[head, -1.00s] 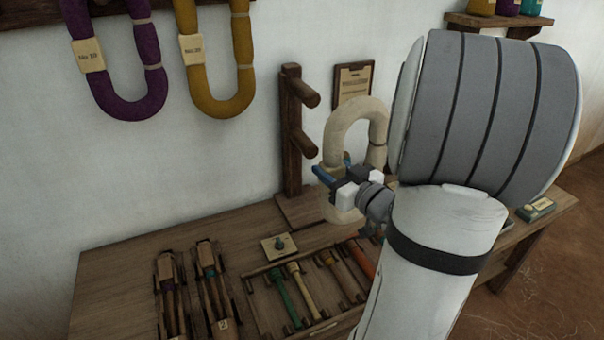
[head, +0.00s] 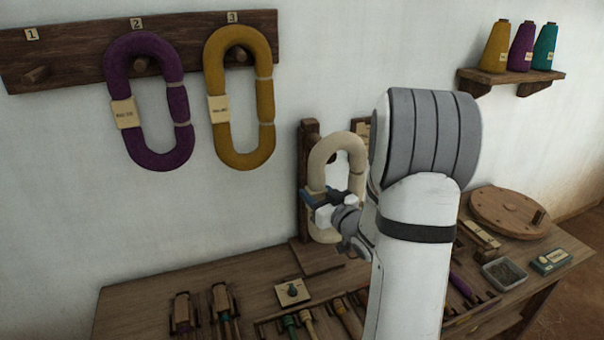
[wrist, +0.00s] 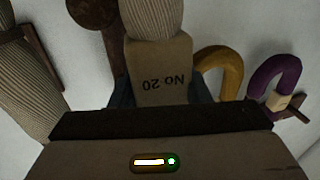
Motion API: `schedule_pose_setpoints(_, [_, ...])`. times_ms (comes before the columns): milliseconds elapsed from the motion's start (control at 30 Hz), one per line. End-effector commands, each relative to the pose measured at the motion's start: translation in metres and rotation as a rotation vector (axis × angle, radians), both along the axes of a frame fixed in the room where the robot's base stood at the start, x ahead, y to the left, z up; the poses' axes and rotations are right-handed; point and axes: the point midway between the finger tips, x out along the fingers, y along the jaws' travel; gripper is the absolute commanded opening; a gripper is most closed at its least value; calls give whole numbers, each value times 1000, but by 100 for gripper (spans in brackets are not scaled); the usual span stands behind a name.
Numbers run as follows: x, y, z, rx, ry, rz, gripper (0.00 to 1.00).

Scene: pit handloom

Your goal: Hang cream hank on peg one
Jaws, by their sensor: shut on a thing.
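The cream hank (head: 321,160) is a long upright loop in front of the wooden post in the head view. My gripper (head: 318,198) is shut on its left strand, at the paper tag. In the wrist view the tag (wrist: 162,75) reads "No 20" and sits between my fingers (wrist: 160,98). Another cream strand (wrist: 25,85) shows at the left there. Peg one (head: 51,75) is bare, under label 1 (head: 32,34) at the left of the wall rail (head: 75,50). The hank is well right of and below this peg.
A purple hank (head: 116,85) hangs on peg two and a mustard hank (head: 266,100) on peg three. The post (head: 306,130) stands on the bench (head: 140,300) behind my hank. Bobbins and tools lie along the bench. Wall below peg one is clear.

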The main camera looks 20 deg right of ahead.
Motion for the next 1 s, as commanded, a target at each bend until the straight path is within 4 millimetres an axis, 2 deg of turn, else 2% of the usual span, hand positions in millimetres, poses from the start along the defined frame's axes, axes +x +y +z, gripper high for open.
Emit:
schedule_pose_setpoints(100, [29,7,6,-1,-1,4,11])
schedule_pose_setpoints(200, [45,8,7,1,-1,1,11])
schedule_pose_setpoints(367, [57,7,6,0,-1,1,11])
schedule_pose_setpoints(600, [93,8,7,0,-2,1,11])
schedule_pose_setpoints(700, [92,7,-4,2,0,0,11])
schedule_pose_setpoints(1000, [92,7,-5,0,-1,0,11])
